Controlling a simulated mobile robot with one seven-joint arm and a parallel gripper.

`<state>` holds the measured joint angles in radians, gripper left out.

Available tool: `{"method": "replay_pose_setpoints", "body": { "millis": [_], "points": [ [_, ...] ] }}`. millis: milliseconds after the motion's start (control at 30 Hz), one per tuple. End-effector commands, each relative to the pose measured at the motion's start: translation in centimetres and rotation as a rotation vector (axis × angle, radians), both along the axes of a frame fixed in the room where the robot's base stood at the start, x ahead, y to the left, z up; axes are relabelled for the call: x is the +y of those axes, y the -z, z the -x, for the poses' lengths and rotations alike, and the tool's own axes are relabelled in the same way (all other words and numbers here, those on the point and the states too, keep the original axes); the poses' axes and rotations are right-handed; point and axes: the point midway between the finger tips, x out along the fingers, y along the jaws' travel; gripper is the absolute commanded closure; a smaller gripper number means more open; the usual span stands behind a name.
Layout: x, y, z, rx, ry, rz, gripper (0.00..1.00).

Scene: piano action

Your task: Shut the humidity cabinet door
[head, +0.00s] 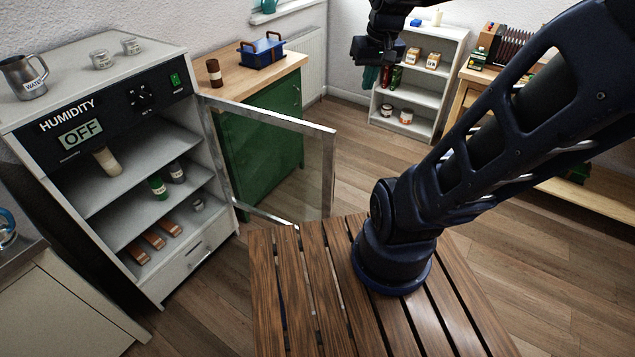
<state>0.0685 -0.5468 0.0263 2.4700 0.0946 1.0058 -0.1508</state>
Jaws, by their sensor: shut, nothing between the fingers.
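The humidity cabinet (125,48) stands at the left, with a black panel marked HUMIDITY and a display reading OFF. Its glass door (318,128) is wide open, swung out to the right on its right-hand hinge side. The glass is clear, and the green cupboard shows through it. The shelves hold a pale cylinder, small jars and several brown blocks. My gripper (366,52) is at the top of the view, shut and empty, up and to the right of the door and apart from it.
A slatted wooden surface (300,290) fills the lower middle, close to the door's lower edge. A green cupboard (262,130) stands behind the door, with a blue box (263,52) on top. A white shelf unit (415,95) is at the back. Floor shows between them.

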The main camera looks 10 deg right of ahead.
Motion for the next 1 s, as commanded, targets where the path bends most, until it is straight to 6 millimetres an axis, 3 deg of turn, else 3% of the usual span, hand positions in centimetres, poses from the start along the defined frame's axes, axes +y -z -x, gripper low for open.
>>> {"method": "replay_pose_setpoints", "body": {
  "millis": [567,1000],
  "points": [
    [-0.2,6.0,-8.1,0.282,-0.118,-0.162,1.00],
    [-1.0,12.5,-13.6,0.439,-0.198,-0.359,1.00]
  ]
}}
